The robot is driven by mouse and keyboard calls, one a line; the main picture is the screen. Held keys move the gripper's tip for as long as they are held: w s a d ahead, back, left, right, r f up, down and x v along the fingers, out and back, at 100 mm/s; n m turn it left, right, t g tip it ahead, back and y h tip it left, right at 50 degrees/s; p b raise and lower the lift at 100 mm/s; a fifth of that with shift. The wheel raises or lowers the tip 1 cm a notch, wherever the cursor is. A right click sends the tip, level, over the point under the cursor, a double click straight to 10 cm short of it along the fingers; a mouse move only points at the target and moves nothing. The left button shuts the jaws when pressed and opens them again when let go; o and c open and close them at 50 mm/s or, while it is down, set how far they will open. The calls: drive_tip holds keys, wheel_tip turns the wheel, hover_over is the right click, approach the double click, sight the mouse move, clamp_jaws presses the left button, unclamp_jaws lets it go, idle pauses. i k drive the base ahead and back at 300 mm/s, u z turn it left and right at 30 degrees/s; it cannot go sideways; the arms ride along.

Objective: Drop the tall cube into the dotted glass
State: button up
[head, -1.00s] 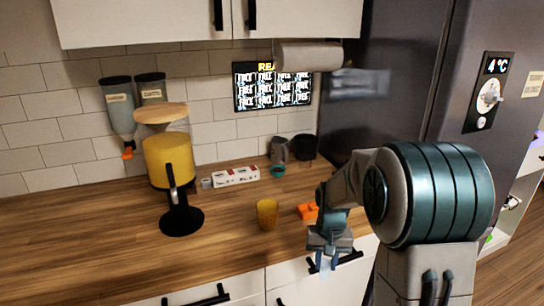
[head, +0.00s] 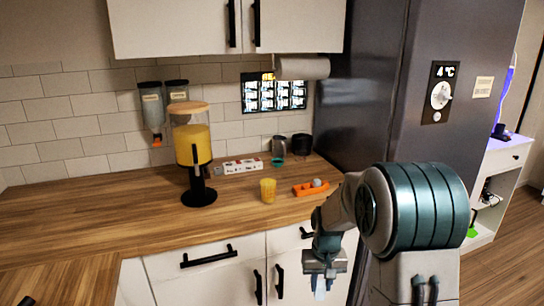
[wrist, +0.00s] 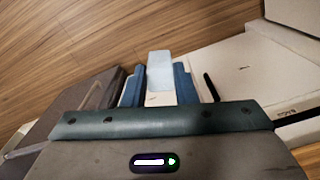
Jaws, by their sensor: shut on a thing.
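My gripper (head: 321,284) is shut on a pale blue, tall block (wrist: 159,66). In the wrist view the block sits between the two blue fingers and sticks out past their tips. In the head view only a little of the block shows below the gripper. My gripper hangs in front of the cabinet fronts, below counter height. A small yellow glass (head: 268,191) stands upright on the counter, behind and left of my gripper; I cannot make out dots on it at this size.
An orange holder (head: 311,188) lies right of the glass. A yellow drink dispenser (head: 193,150) stands to the left. A power strip (head: 238,167), a teal cup (head: 278,162) and a dark mug (head: 301,145) are at the back. A fridge (head: 410,80) stands right.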

sight(269, 198)
drive_tip(key=z, duration=0.05)
drive_tip(key=k, duration=0.4)
drive_tip(key=u, duration=0.8)
drive_tip(key=i, duration=1)
drive_tip(key=z, duration=0.45)
